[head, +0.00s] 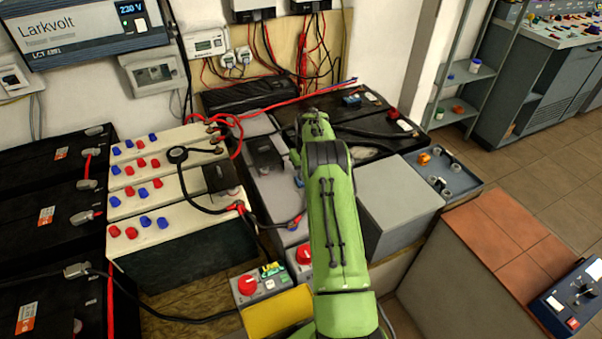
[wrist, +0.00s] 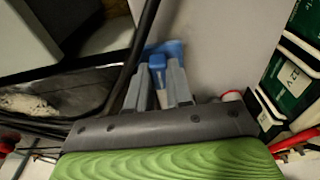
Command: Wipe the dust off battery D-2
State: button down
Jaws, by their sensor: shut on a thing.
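In the wrist view my gripper (wrist: 159,82) has its grey fingers closed on a blue tool (wrist: 168,48); its blue part spreads beyond the fingertips, and I cannot tell its exact shape. A pale, dust-like patch (wrist: 30,101) lies on a black surface at the left of the wrist view, apart from the tool. I cannot read a D-2 label, so I cannot tell which battery it is. In the head view my green arm reaches up the middle and hides the gripper and part of the batteries. Black batteries (head: 368,120) stand behind it.
White-topped batteries (head: 160,172) with red and blue caps and cables stand left, beside black batteries (head: 40,205). A grey box (head: 398,195) stands right of my arm. Red cables (head: 305,95) run along the back. A tiled ledge (head: 500,240) is at right.

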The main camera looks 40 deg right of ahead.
jog(key=shift+r+p, duration=2)
jog(key=shift+r, duration=1.05)
notch_tip(320, 180, up, 3)
jog(key=shift+w+f+p, duration=0.1)
jog(key=shift+w+p, duration=0.05)
jog(key=shift+p, duration=1.1)
